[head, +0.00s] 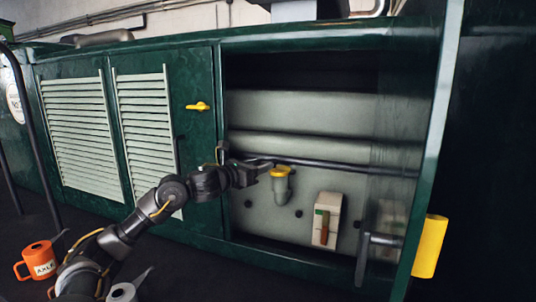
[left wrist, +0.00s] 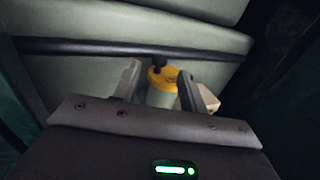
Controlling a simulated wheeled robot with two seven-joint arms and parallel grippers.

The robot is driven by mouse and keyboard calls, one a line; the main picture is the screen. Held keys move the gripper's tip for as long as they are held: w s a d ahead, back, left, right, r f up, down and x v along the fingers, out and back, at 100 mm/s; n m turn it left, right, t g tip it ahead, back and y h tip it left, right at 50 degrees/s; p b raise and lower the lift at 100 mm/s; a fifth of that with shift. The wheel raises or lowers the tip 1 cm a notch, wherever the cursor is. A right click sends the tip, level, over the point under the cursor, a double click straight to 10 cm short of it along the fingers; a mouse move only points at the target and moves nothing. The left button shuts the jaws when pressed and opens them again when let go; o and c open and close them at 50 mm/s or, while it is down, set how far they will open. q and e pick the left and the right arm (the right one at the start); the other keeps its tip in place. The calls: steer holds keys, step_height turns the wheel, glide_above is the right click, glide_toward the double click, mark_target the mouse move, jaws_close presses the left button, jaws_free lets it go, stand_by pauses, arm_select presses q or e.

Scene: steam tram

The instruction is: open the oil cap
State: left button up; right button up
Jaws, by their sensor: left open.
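The yellow oil cap (head: 280,171) sits on top of a short pale filler neck (head: 281,190) inside the open compartment of the green tram. It looks closed. My left gripper (head: 262,168) reaches in from the left and is open just beside the cap. In the left wrist view the yellow cap (left wrist: 163,76) with a dark knob on top shows between the two spread fingers of the left gripper (left wrist: 160,85). I cannot tell whether either finger touches it. My right gripper is not in view.
A dark horizontal bar (head: 340,165) runs behind the cap. A pale box with a red and green part (head: 327,220) is to the right. The open door carries a yellow handle (head: 430,246). An orange can (head: 40,260) stands at the lower left.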

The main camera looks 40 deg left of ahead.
mark_target(282, 167)
arm_select(q)
steer(key=w+p, duration=0.1)
steer(key=w, duration=0.3)
steer(key=shift+w+d+p, duration=0.2)
steer(key=shift+w+p, duration=0.2)
steer(key=shift+w, duration=0.2)
steer(key=shift+s+a, duration=0.1)
steer(key=shift+f, duration=0.1)
jaws_close()
